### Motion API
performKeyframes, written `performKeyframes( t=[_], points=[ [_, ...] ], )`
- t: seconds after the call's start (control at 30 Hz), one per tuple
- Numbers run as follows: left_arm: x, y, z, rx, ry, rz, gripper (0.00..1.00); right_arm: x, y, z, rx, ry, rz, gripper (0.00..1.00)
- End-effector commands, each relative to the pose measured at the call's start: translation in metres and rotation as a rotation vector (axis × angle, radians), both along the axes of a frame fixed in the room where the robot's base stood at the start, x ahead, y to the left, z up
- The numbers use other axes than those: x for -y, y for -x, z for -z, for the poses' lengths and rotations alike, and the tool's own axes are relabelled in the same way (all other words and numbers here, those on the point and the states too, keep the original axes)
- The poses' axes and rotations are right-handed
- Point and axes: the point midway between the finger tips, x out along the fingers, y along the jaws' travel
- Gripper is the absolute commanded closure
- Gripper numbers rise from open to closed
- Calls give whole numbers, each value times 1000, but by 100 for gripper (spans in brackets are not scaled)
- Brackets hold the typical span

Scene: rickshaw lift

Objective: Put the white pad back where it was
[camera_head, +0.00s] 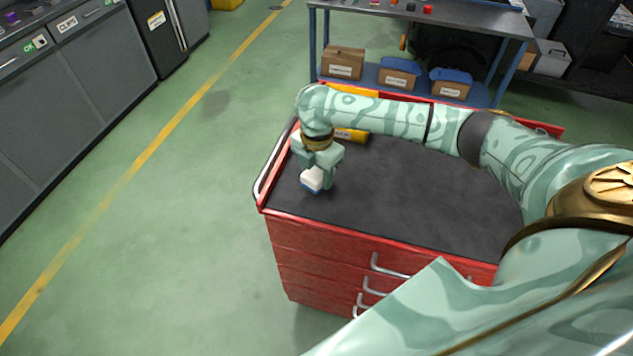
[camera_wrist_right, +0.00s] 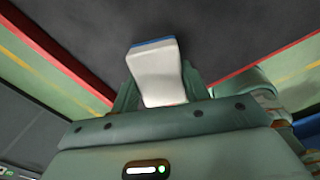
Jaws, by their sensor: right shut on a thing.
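The white pad (camera_head: 312,180) has a blue edge and is in my right gripper (camera_head: 318,175), at the left end of the dark cabinet top. In the right wrist view the pad (camera_wrist_right: 156,75) sits between the two fingers of the gripper (camera_wrist_right: 158,92), which is shut on it. The pad is low over the top; I cannot tell whether it touches the surface. My left gripper is not in view.
The red drawer cabinet (camera_head: 340,250) has a dark top (camera_head: 420,180), mostly clear at the middle. Grey cabinets (camera_head: 75,100) stand at the left.

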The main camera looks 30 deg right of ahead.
Motion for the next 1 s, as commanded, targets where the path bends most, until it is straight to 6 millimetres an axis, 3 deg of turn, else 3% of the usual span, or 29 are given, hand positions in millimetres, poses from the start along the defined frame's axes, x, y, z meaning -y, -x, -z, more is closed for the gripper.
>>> performKeyframes(
  t=[0.03, 0.1, 0.47, 0.5, 0.57, 0.87, 1.0],
  points=[
    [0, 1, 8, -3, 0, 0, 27, 0, 2, 15, -5, 0, 0, 76],
    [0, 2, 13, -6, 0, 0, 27, 0, 2, 25, -4, 1, -2, 76],
    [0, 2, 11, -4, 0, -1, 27, 0, 2, 27, -2, 1, -1, 76],
    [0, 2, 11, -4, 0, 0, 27, 0, 2, 28, -2, 1, 0, 52],
    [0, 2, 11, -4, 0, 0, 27, 0, 1, 27, -2, 1, -1, 36],
    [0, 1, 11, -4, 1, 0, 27, 0, 1, 26, -1, 1, -2, 33],
    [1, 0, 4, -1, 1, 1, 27, 1, 1, 9, 3, 2, -2, 33]
  ],
)
